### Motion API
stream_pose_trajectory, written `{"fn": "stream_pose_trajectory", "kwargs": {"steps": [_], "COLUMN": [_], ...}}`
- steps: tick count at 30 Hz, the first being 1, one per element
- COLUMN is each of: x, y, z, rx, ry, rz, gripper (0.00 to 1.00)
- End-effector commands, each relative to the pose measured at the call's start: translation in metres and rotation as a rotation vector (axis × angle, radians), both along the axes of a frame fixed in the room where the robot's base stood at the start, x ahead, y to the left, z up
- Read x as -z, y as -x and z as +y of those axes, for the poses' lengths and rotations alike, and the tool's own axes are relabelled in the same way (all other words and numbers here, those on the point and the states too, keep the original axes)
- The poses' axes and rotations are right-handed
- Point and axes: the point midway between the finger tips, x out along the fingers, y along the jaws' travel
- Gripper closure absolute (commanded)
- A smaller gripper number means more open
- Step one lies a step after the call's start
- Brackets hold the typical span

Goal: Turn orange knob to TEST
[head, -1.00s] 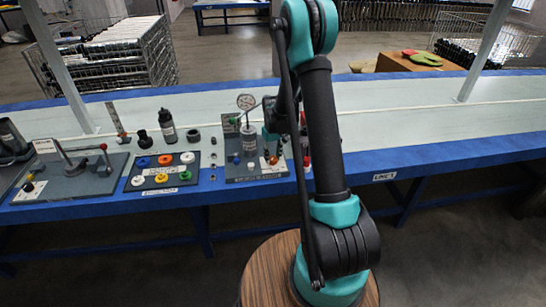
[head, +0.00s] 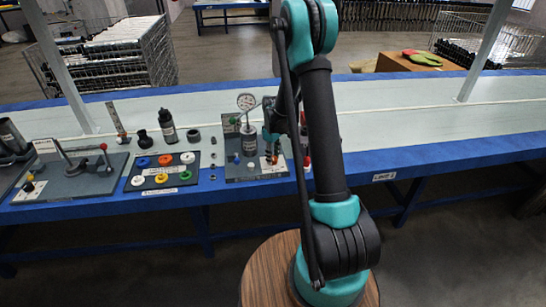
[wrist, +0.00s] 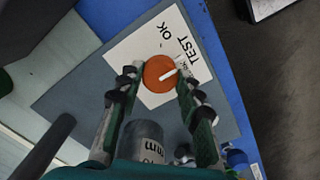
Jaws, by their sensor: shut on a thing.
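The orange knob (wrist: 159,73) sits on a white label plate (wrist: 140,48) of a grey panel and has a white pointer bar. The bar points right and slightly up in the wrist view, toward the side with the printed word TEST (wrist: 187,46). The word OK (wrist: 165,30) is printed higher up. My gripper (wrist: 157,71) is shut on the orange knob, one finger on each side. In the head view my gripper (head: 271,138) is over the right part of the pump panel (head: 240,171), and the knob (head: 274,159) shows below it.
A round gauge (head: 246,101) on a grey cylinder (head: 249,136) stands close left of my gripper. A panel of coloured caps (head: 160,172) and a black bottle (head: 167,127) are further left. The bench to the right (head: 420,120) is clear.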

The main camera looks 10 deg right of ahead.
Motion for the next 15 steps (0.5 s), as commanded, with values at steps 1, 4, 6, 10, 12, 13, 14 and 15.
{"fn": "stream_pose_trajectory", "kwargs": {"steps": [1,4,6,10,12,13,14,15], "x": [-0.0002,-0.0002,-0.0001,-0.0001,-0.0001,-0.0001,-0.0001,-0.0001], "y": [-0.0003,-0.0003,-0.0003,-0.0003,-0.0003,-0.0002,-0.0002,-0.0002], "z": [-0.0001,-0.0001,-0.0001,-0.0001,-0.0001,-0.0001,-0.0001,-0.0001], "rx": [0.0,0.0,0.0,0.0,0.0,0.0,0.0,0.0], "ry": [0.0,0.001,0.001,0.001,0.0,0.0,0.0,0.0], "rz": [0.0,-0.001,-0.001,-0.001,0.0,0.0,0.0,0.0], "gripper": [0.94,0.94,0.94,0.59,0.5,0.46,0.44,0.44]}}
